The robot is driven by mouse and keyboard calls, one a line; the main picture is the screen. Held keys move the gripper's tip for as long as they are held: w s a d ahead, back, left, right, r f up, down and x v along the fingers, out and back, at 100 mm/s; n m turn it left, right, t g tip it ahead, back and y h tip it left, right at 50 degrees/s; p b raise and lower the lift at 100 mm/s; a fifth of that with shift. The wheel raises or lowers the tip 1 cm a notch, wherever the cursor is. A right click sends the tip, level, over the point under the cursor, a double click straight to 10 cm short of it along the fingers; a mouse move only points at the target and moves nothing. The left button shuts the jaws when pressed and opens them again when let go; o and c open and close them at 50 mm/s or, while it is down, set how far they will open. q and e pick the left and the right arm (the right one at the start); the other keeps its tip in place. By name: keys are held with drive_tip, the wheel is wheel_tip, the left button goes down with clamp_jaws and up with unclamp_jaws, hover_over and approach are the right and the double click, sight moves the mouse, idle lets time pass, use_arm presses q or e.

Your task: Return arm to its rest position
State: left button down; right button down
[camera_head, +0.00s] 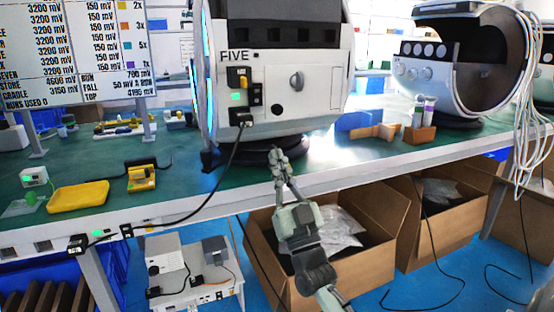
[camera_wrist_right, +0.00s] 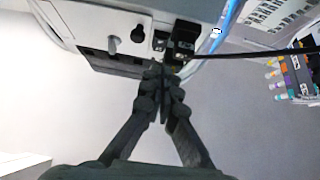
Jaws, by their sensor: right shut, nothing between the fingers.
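My right gripper (camera_head: 277,160) is in front of the white machine labelled FIVE (camera_head: 313,77), near the front edge of the green bench. Its fingers are together and hold nothing. In the right wrist view the closed fingertips (camera_wrist_right: 161,72) point toward the machine's panel (camera_wrist_right: 110,62). A black plug (camera_head: 242,118) with a cable sits in the panel's lower socket; it also shows in the right wrist view (camera_wrist_right: 185,38). My left gripper is not in view.
The green bench (camera_head: 190,178) carries a yellow tray (camera_head: 78,197) and a yellow device (camera_head: 141,178) at left. Blue and brown blocks (camera_head: 375,130) stand right of the machine. Open cardboard boxes (camera_head: 425,235) stand below the bench. A black cable (camera_head: 215,190) hangs over the front edge.

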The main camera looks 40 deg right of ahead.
idle(0.3)
drive_tip(key=a+f+n+g+y, duration=0.1)
drive_tip(key=a+f+g+y, duration=0.15)
drive_tip(key=f, duration=0.65)
drive_tip(key=a+f+n+g+y, duration=0.2)
drive_tip(key=a+f+g, duration=0.15)
drive_tip(key=f, duration=0.45)
drive_tip(key=a+f+n+g+y, duration=0.15)
drive_tip(key=f+g, duration=0.25)
drive_tip(key=f, duration=0.5)
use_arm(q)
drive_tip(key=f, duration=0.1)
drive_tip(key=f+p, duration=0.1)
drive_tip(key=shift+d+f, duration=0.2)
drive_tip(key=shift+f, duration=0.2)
use_arm(e)
drive_tip(key=s+a+f+g+h, duration=0.1)
drive_tip(key=s+f+g, duration=1.1)
drive_tip(key=s+f, duration=0.8)
drive_tip(key=s, duration=0.3)
drive_tip(key=shift+a+f+g, duration=0.2)
drive_tip(key=shift+f+g, duration=0.05)
drive_tip(key=shift+g, duration=0.05)
